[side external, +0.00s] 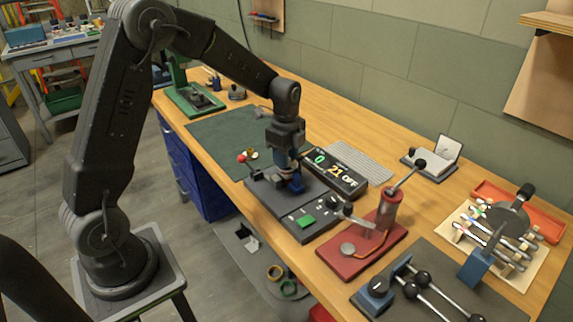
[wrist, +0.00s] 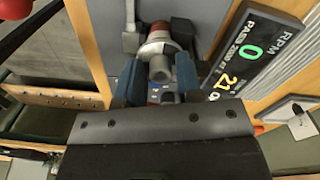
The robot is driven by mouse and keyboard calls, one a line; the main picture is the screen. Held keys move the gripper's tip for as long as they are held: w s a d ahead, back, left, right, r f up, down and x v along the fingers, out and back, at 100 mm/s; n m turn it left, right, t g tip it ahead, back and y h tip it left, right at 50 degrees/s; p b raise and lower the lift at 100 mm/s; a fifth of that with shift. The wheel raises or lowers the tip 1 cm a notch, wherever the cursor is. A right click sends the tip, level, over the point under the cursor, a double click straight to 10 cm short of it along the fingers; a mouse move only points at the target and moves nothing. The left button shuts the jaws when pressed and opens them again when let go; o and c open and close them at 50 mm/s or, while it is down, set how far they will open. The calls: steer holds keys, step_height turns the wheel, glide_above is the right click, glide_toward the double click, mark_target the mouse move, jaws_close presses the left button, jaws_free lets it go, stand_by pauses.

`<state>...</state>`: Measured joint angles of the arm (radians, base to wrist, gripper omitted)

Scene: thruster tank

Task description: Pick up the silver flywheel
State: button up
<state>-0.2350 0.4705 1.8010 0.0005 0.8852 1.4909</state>
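My gripper (wrist: 158,80) points down over the dark grey test rig (side external: 270,192) on the bench. It also shows in the side view (side external: 293,186). In the wrist view its two blue fingers stand on either side of a silver round part (wrist: 158,66), which looks like the silver flywheel. A reddish, coppery part sits just beyond it. I cannot tell whether the fingers touch the silver part or only stand around it. In the side view the fingers and wrist largely hide this part.
The RPM display (side external: 342,174) stands close beside the gripper. A red lever press (side external: 372,250) is to the right. A red-knobbed lever (side external: 243,159) rises at the rig's left. A tray below the bench holds a brass ring (side external: 275,272) and a green ring (side external: 289,288). The green mat (side external: 222,135) has clear room.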

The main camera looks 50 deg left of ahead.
jaws_close()
steer(key=shift+r, duration=0.15)
